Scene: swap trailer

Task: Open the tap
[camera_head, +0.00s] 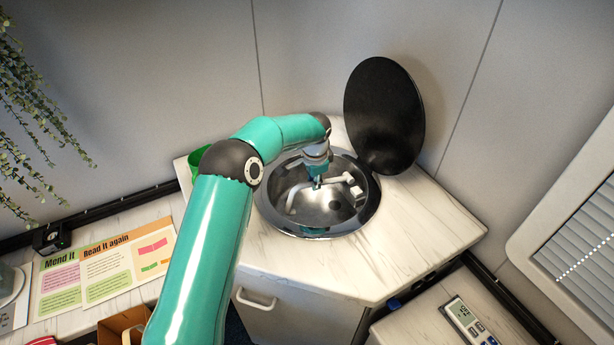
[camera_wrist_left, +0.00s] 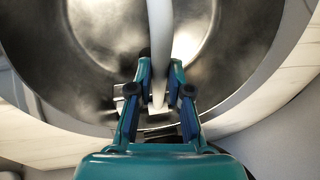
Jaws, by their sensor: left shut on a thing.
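A round metal sink (camera_head: 331,217) is set into a pale worktop. The white tap (camera_head: 299,192) shows over the bowl, with a white part reaching right toward the bowl's right side. My left gripper (camera_head: 317,184) is over the sink, at the tap. In the left wrist view the gripper's fingers (camera_wrist_left: 158,95) are on either side of the white tap tube (camera_wrist_left: 161,45), shut on it. The tube runs up from between the fingers across the metal bowl (camera_wrist_left: 105,35). The fingertips' exact contact is partly hidden. My right gripper is not in view.
A round black lid (camera_head: 385,115) stands upright behind the sink against the wall. A green cup (camera_head: 198,160) is left of the sink, partly behind my arm. Printed sheets (camera_head: 105,265) lie at left. A small digital device (camera_head: 466,322) is at the lower right. The worktop right of the sink is clear.

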